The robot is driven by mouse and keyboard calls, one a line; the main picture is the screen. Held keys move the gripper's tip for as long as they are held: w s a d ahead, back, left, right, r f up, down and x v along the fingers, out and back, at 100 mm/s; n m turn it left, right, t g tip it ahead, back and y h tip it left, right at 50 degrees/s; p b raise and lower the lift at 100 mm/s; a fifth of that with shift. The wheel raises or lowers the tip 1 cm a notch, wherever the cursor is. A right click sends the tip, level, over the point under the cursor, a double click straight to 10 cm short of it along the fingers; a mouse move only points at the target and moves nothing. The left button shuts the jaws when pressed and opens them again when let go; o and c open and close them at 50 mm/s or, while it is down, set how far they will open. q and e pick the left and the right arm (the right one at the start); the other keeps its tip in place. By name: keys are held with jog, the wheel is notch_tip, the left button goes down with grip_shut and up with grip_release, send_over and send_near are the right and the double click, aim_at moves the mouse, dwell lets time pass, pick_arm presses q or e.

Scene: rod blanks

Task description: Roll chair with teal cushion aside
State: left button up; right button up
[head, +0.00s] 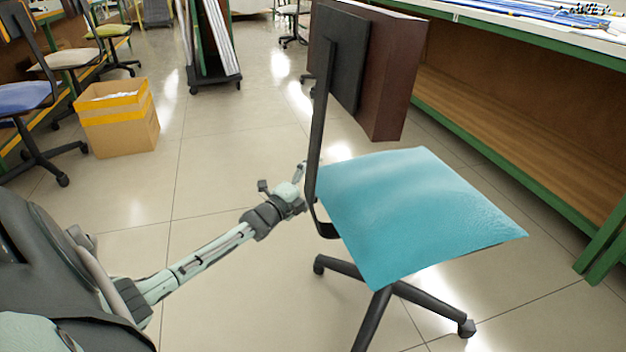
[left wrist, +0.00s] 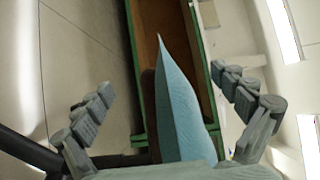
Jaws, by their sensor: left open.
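The chair with the teal cushion (head: 415,210) stands on the tiled floor right of centre in the head view. It has a dark backrest (head: 345,62) on a thin bent post and a black wheeled base (head: 385,300). My left gripper (head: 300,178) is at the left side of the chair, close to the backrest post; I cannot tell if it touches. In the left wrist view the left gripper (left wrist: 168,105) is open, with the teal cushion (left wrist: 180,110) showing between its spread fingers. My right gripper is not in view.
A brown workbench with green frame (head: 520,140) runs along the right, behind the chair. A dark brown box-like panel (head: 395,75) shows behind the backrest. A cardboard box (head: 118,118) and a blue chair (head: 25,97) stand at left. The floor left of centre is clear.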

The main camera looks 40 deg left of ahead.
pick_arm(q)
jog(key=s, duration=1.2)
jog(key=shift+d, duration=0.2)
